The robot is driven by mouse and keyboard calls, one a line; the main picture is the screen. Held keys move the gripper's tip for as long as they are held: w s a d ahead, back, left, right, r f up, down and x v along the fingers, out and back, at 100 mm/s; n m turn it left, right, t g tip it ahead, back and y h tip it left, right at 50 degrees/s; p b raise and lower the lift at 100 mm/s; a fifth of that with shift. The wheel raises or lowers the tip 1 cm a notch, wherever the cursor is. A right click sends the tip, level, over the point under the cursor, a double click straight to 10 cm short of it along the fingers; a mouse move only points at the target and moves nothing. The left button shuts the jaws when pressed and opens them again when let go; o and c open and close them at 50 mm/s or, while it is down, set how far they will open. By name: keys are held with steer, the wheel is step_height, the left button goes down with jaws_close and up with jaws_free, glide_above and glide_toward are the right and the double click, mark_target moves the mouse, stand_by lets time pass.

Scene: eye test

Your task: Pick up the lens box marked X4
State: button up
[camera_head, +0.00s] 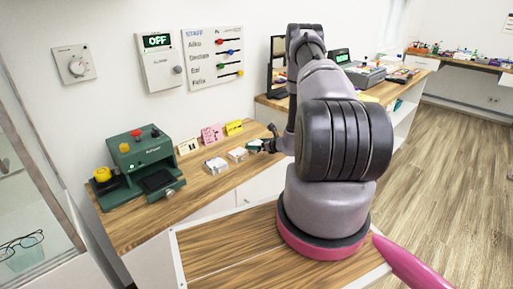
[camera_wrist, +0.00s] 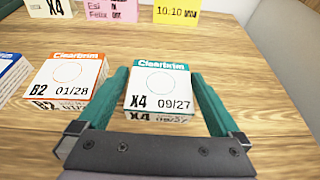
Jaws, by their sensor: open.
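The lens box marked X4 (camera_wrist: 158,88) is white with a teal "Clearbrim" band and the date 09/27. It sits on the wooden counter in the wrist view, between the two teal fingers of my gripper (camera_wrist: 160,75). The fingers are open, one on each side of the box, with narrow gaps showing. In the head view my gripper (camera_head: 262,146) is over the counter, at the right end of the row of boxes. The X4 box is hard to make out there.
The orange-banded box B2 (camera_wrist: 66,80) stands just left of my left finger. A blue-edged box (camera_wrist: 10,75) is farther left, partly cut off. Yellow and pink note cards (camera_wrist: 177,12) stand behind. A green machine (camera_head: 145,165) is at the counter's left.

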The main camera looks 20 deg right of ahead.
steer(key=shift+x, duration=0.75)
steer(key=c, duration=1.1)
steer(key=shift+o, duration=0.2)
steer(key=shift+r, duration=0.15)
